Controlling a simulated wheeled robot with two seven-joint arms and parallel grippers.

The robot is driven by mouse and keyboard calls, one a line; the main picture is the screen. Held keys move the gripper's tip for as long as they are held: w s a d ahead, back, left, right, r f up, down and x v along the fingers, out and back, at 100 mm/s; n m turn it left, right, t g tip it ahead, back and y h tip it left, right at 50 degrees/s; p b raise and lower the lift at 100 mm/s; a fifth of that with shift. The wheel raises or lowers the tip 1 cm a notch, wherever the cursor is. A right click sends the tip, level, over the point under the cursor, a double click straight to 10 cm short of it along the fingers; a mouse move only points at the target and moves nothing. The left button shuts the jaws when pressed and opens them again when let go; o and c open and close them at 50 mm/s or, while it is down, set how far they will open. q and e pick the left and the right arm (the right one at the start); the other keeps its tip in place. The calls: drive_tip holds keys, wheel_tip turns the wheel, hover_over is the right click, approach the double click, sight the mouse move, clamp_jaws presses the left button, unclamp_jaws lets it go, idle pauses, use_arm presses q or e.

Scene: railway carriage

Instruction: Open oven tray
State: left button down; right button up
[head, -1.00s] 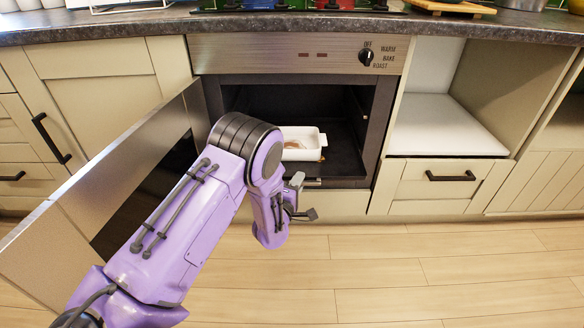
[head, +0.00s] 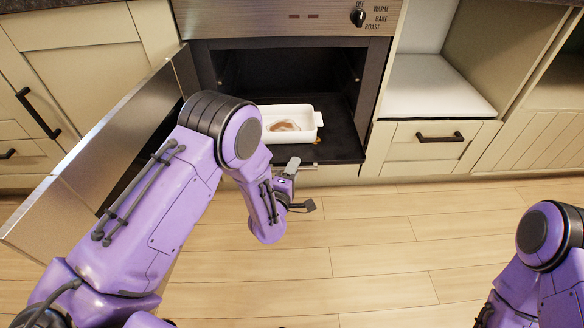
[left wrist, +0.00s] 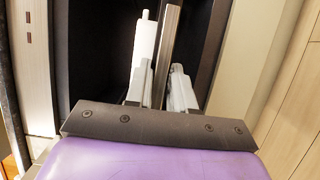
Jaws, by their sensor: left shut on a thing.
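The oven (head: 290,28) stands open, its door (head: 95,165) swung out to the left. The dark oven tray (head: 346,135) is partly slid out at the bottom of the opening. A white dish (head: 312,120) with brownish food sits on it. My left gripper (head: 295,182) is at the tray's front edge, shut on it. In the left wrist view, the tray's edge (left wrist: 167,45) shows as a grey strip between the fingers (left wrist: 163,88). My left arm hides the left part of the opening. My right arm (head: 545,255) is at lower right; its gripper is out of view.
A drawer with a black handle (head: 440,138) and an empty open shelf (head: 435,82) are right of the oven. Cabinets (head: 70,60) stand to the left. The wooden floor (head: 380,240) in front is clear.

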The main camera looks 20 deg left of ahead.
use_arm(q)
drive_tip(key=c, duration=1.2)
unclamp_jaws()
drive_tip(key=shift+a, duration=0.15)
drive_tip(key=shift+o, duration=0.2)
drive_tip(key=shift+r, duration=0.1)
drive_tip(key=shift+s, duration=0.2)
drive_tip(key=s+p, duration=0.1)
drive_tip(key=s, duration=0.9)
drive_tip(key=shift+p, duration=0.4)
drive_tip(key=shift+s, duration=0.1)
